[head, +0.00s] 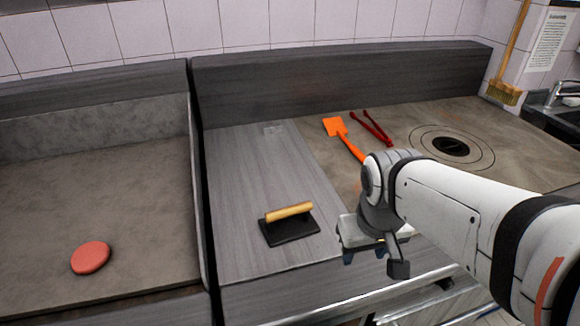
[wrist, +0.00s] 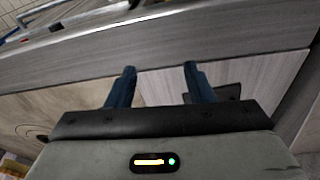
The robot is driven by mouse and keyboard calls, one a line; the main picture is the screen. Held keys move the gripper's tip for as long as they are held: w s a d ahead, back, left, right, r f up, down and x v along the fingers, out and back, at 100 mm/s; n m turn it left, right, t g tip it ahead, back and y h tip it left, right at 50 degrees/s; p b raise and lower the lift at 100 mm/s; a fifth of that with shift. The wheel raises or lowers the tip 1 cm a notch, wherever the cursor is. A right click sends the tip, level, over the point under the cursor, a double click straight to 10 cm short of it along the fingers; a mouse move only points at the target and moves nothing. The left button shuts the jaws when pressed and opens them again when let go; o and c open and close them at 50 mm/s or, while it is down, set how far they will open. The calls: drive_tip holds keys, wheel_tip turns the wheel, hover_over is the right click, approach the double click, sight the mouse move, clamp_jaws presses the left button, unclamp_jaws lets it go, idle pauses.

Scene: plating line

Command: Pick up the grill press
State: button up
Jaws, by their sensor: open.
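The grill press (head: 291,229) has a flat black plate and a pale wooden handle. It lies on the grey counter strip in the middle of the head view, near the front edge. My gripper (head: 364,256) is to the right of the press, apart from it, near the counter's front edge. Its two blue fingers are spread with nothing between them in the wrist view (wrist: 159,70). There, a dark shape, probably the press (wrist: 228,93), shows just right of the right finger, mostly hidden by my gripper body.
A red patty (head: 91,257) lies on the left griddle, past a raised divider (head: 202,190). An orange spatula (head: 344,137) and red tongs (head: 372,129) lie on the right surface, beside a round burner (head: 450,146). The grey strip behind the press is clear.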

drive_tip(key=w+a+r+n+g+h+p, duration=0.2)
drive_tip(key=w+a+r+n+p, duration=0.15)
drive_tip(key=w+a+n, duration=0.55)
drive_tip(key=n+h+p, duration=0.3)
drive_tip(key=n, duration=0.8)
approach(289, 210)
drive_tip(key=shift+d+f+g, duration=0.15)
drive_tip(key=shift+d+f, duration=0.25)
drive_tip(key=shift+f, duration=0.2)
drive_tip(key=shift+d+f+g, duration=0.15)
drive_tip(key=shift+d+f, duration=0.3)
drive_tip(key=shift+f, duration=0.2)
drive_tip(key=shift+w+a+f+n, duration=0.2)
drive_tip(key=shift+n, duration=0.2)
drive_tip(key=shift+f, duration=0.3)
drive_tip(key=x, duration=0.4)
drive_tip(key=p+x, duration=0.1)
drive_tip(key=x, duration=0.2)
drive_tip(key=shift+w+f, duration=0.1)
drive_tip(key=shift+w, duration=0.3)
drive_tip(key=shift+c, duration=0.2)
clamp_jaws()
drive_tip(key=shift+w, duration=0.1)
